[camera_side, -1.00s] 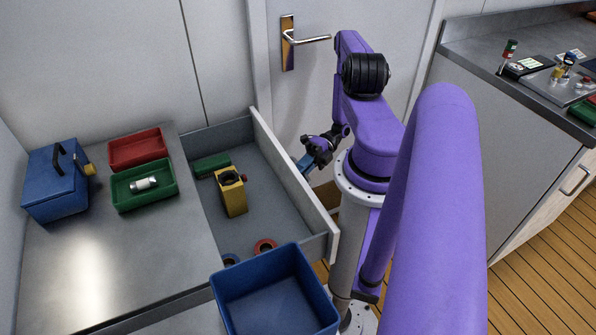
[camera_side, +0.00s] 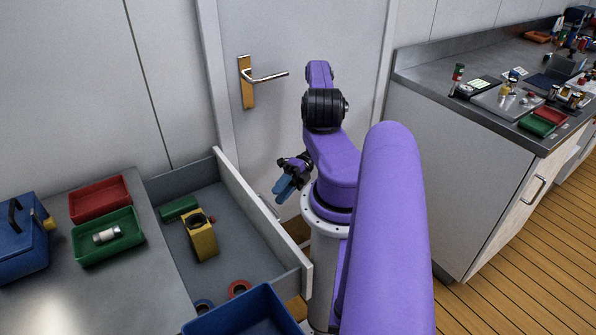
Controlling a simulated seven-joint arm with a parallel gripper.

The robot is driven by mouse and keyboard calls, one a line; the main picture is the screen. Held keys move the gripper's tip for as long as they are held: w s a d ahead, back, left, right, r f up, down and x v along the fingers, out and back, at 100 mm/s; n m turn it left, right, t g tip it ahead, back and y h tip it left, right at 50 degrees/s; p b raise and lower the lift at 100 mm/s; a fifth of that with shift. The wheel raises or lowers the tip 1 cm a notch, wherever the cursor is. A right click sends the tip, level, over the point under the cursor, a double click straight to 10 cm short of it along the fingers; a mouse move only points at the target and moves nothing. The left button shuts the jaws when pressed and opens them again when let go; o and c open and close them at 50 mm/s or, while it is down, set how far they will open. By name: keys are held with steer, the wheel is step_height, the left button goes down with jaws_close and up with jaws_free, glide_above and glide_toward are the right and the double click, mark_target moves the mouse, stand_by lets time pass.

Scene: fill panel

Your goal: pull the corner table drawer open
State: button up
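The corner table drawer (camera_side: 240,262) stands pulled out from under the grey corner table top (camera_side: 62,285). Its white front panel (camera_side: 262,222) faces my arm. Inside it are a yellow block-like object (camera_side: 202,240), a green box (camera_side: 179,208) and red and blue rings. My gripper (camera_side: 283,190), with blue fingers, is beyond the front panel, on its outer side, apart from it by a small gap. The fingers look close together, but the gap between them is too small to make out. The drawer handle (camera_side: 268,212) shows only in part behind the front panel.
A blue bin (camera_side: 245,318) stands in front of the drawer. Red (camera_side: 99,198) and green (camera_side: 107,237) trays and a blue box (camera_side: 20,240) sit on the table. A door with a lever handle (camera_side: 265,77) is behind; a cluttered counter (camera_side: 470,95) is at right.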

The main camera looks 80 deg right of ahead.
steer(key=v, duration=1.1)
steer(key=shift+d, duration=0.15)
